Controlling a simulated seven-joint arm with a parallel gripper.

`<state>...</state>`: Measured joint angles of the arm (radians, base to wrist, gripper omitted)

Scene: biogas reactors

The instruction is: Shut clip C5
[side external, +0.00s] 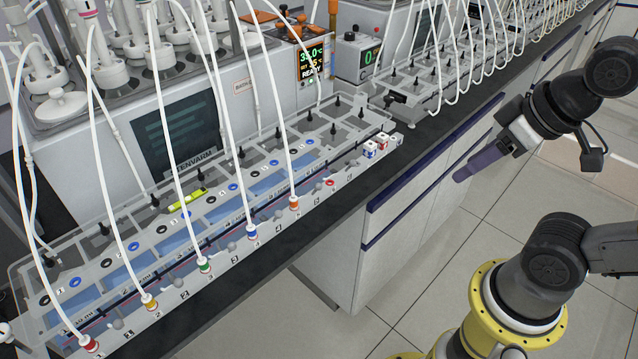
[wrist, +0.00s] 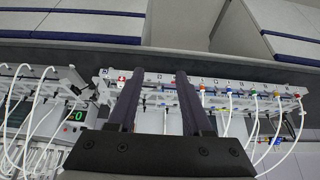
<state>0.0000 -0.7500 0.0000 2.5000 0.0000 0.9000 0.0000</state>
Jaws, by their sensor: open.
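A row of tube ends with coloured bands stands along the front edge of the clear rack (side external: 110,262): red (side external: 91,343), yellow (side external: 149,301), green (side external: 204,265), blue (side external: 252,232) and orange (side external: 294,203). The orange one seems to be fifth from the left, but the clip labels are too small to read, so I cannot confirm C5 or its state. My gripper (side external: 481,160) is open and empty, right of the rack and beyond the bench edge. In the wrist view the fingers (wrist: 158,76) are apart, and the rack shows beyond them.
Small white blocks with coloured marks (side external: 370,149) sit at the rack's right end. White tubes arch over the rack from the water bath (side external: 180,130). A second rack (side external: 425,85) stands farther back. The space in front of the bench (side external: 300,240) is clear.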

